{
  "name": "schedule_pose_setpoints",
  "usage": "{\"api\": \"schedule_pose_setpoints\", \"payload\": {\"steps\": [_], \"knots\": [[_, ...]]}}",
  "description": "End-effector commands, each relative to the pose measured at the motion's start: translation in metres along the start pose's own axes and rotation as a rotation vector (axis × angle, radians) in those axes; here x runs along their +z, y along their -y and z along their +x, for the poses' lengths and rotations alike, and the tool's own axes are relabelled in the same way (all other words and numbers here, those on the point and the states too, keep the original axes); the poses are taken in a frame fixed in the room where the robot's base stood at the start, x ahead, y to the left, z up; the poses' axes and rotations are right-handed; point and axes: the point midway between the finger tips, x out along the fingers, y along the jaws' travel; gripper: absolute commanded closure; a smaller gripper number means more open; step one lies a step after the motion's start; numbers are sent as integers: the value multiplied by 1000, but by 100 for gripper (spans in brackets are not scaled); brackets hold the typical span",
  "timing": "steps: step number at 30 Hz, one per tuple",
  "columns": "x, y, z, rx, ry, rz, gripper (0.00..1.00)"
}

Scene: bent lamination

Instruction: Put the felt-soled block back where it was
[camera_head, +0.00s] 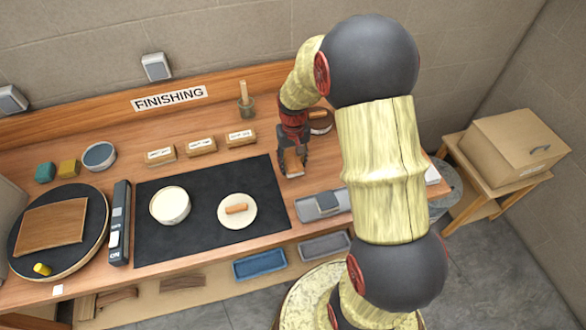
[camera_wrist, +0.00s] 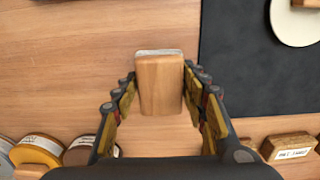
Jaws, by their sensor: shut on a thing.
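My gripper (camera_head: 292,172) is shut on a light wooden block, with a finger on either side of it. The felt-soled block (camera_wrist: 160,85) shows large in the wrist view, with a pale grey strip along its far edge that looks like the felt. In the head view the block is small and partly hidden by the fingers. They hang over bare bench wood just right of the black mat (camera_head: 200,238). I cannot tell how high above the bench the block is.
A grey tray (camera_head: 304,212) with a dark grey piece is in front of my gripper. Behind are labelled wooden blocks (camera_head: 201,146), a pot with a brush (camera_head: 246,106) and round tins (camera_wrist: 36,152). The mat bears a white bowl (camera_head: 170,207) and a pale disc (camera_head: 238,219).

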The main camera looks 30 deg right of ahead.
Motion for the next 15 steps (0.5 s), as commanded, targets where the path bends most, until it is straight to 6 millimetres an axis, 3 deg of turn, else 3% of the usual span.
{"api": "schedule_pose_setpoints", "payload": {"steps": [3,6,15], "knots": [[1,0,22,0,4,0,80],[1,0,31,0,1,0,80],[1,0,31,0,1,0,80]]}}
